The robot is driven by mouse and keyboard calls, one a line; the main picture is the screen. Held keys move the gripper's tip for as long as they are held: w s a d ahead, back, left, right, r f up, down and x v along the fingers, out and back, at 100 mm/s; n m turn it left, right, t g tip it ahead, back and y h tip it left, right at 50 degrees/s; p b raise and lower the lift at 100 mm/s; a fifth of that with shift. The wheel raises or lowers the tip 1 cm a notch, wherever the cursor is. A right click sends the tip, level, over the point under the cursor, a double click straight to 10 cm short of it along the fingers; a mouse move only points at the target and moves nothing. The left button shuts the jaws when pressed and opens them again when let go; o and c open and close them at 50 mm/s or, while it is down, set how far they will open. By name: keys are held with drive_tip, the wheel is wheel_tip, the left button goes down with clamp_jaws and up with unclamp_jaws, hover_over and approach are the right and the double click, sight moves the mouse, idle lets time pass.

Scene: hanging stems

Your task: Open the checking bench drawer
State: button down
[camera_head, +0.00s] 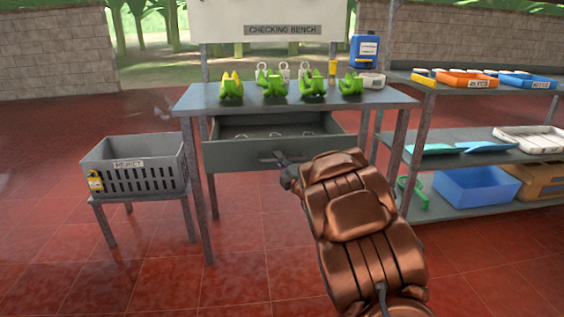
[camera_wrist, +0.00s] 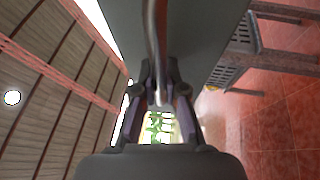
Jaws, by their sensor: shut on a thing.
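The checking bench (camera_head: 190,99) is a grey table with a sign reading CHECKING BENCH (camera_head: 282,30) above it. Its drawer (camera_head: 232,154) is pulled partly out toward me, and small objects that I cannot make out lie inside. My gripper (camera_head: 285,163) is at the bar handle (camera_head: 268,160) on the drawer front, at the end of my copper-coloured arm. In the wrist view, the fingers of my gripper (camera_wrist: 159,98) are closed around the metal handle (camera_wrist: 152,40). The drawer front (camera_wrist: 205,30) fills the upper middle there.
Several green items (camera_head: 273,84) stand on the benchtop with a blue container (camera_head: 364,51). A grey REJECT crate (camera_head: 138,180) sits on a low stand at left. A shelf rack (camera_head: 470,147) with trays and bins stands close at right. The red tiled floor in front is clear.

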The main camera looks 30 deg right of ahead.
drive_tip(key=shift+s, duration=0.25)
drive_tip(key=c, duration=1.5)
unclamp_jaws()
drive_tip(key=shift+s, duration=0.15)
drive_tip(key=v, duration=0.7)
drive_tip(key=shift+s, duration=0.1)
